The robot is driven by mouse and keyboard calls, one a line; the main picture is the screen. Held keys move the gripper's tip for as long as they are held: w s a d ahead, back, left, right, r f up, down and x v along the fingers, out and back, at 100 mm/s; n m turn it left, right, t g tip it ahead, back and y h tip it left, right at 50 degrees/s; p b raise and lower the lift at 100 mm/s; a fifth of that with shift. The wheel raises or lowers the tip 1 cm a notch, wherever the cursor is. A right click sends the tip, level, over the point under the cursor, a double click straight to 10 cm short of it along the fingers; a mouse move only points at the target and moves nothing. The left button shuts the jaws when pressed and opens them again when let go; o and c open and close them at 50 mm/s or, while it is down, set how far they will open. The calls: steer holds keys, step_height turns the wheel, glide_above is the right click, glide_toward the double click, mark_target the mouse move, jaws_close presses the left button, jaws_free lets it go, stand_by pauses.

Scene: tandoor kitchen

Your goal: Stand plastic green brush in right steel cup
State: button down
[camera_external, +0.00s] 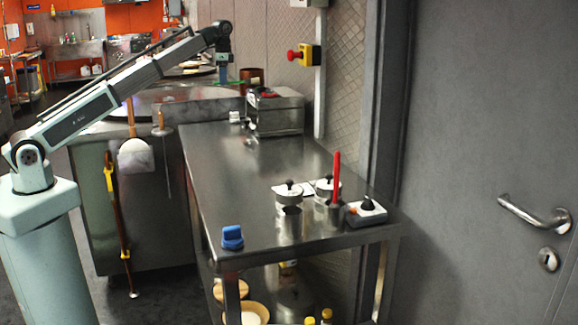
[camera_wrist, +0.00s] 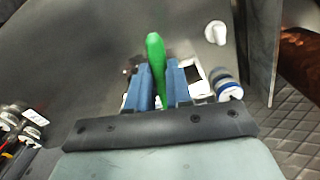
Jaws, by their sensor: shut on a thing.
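My gripper (camera_wrist: 159,88) is shut on the green brush (camera_wrist: 155,55), whose green handle shows between the blue fingers in the wrist view. In the external view my gripper (camera_external: 223,74) is high at the far end of the steel table, and a thin strip of the green brush (camera_external: 231,83) shows by it. The right steel cup (camera_external: 331,213) stands near the table's front right, with a long red object (camera_external: 337,178) upright in it. The left steel cup (camera_external: 290,224) stands beside it. The gripper is far behind both cups.
Lidded pots (camera_external: 288,190) stand just behind the cups. A white box with a black knob (camera_external: 366,212) is at their right. A blue object (camera_external: 232,238) lies near the front left corner. A steel appliance (camera_external: 276,113) stands at the back. The table's middle (camera_external: 245,170) is clear.

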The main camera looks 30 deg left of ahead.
steer(key=s+d+f+m, duration=0.1)
steer(key=s+d+m, duration=0.2)
steer(key=s+d, duration=0.6)
steer(key=s+d+f+m, duration=0.2)
steer(key=s+d, duration=0.4)
steer(key=d, duration=0.6)
steer(key=s+d+f+m, duration=0.1)
steer(key=s+d+m, duration=0.2)
steer(key=s+d, duration=0.6)
steer(key=s+d+f+m, duration=0.2)
steer(key=s+d, duration=0.4)
steer(key=s, duration=0.5)
steer(key=s+d+f+m, duration=0.2)
steer(key=s+d+m, duration=0.1)
steer(key=s+d, duration=0.55)
steer(key=s+d+f+m, duration=0.2)
steer(key=s+d, duration=0.2)
steer(key=s, duration=0.9)
steer(key=shift+w+d+f, duration=0.1)
steer(key=shift+f, duration=2.15)
steer(key=shift+w+d+f, duration=0.1)
steer(key=shift+f, duration=2.25)
steer(key=c, duration=1)
jaws_free()
steer(key=shift+c, duration=0.2)
